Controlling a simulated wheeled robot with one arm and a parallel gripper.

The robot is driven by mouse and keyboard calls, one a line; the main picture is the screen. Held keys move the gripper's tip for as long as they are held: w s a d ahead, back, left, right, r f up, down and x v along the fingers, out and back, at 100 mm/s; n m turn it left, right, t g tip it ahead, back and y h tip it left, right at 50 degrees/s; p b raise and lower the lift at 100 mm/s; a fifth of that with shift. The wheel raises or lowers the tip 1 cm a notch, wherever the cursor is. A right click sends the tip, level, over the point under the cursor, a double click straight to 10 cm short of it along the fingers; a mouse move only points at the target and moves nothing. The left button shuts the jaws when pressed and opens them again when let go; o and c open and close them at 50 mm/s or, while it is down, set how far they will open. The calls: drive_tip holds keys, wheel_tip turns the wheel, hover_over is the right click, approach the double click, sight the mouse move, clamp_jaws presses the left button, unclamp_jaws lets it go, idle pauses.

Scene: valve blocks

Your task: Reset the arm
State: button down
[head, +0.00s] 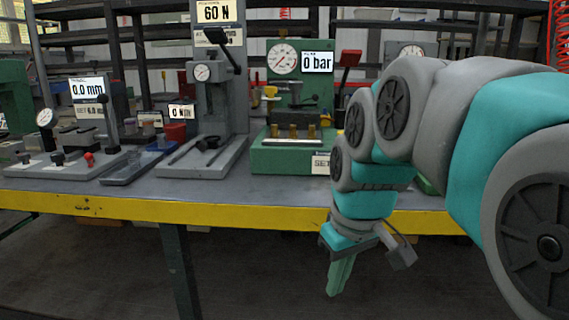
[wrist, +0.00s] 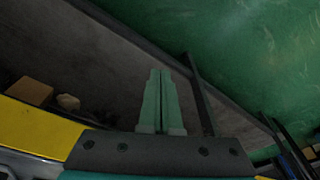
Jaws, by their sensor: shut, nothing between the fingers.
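My gripper (head: 340,275) hangs at the end of my folded arm in the head view, in front of the bench's yellow front edge and lower than the bench top. Its green fingers point down and are shut with nothing between them. In the wrist view the two fingers (wrist: 160,102) lie side by side, touching, over a dark floor and a green surface. My grey and teal arm fills the right of the head view and hides part of the bench behind it.
The bench (head: 270,213) has a yellow edge. On it stand a green valve block rig (head: 290,157) reading 0 bar, a grey press (head: 215,120) reading 60 N, and a gauge stand (head: 65,165) reading 0.0 mm. The floor in front is clear.

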drive_tip(key=s+d+f+m+g+p, duration=0.1)
drive_tip(key=s+d+f+m, duration=0.1)
drive_tip(key=s+f, duration=0.5)
drive_tip(key=s+d+f+m+g+h, duration=0.1)
drive_tip(key=s+d+f+m+g, duration=0.1)
drive_tip(key=s+f, duration=0.5)
drive_tip(key=s+d+m, duration=0.1)
drive_tip(key=s+d, duration=0.1)
drive_tip(key=s, duration=0.3)
drive_tip(key=shift+s+d+f+g+p, duration=0.15)
drive_tip(key=shift+d+f+g+p, duration=0.1)
drive_tip(key=shift+d+g+p, duration=0.1)
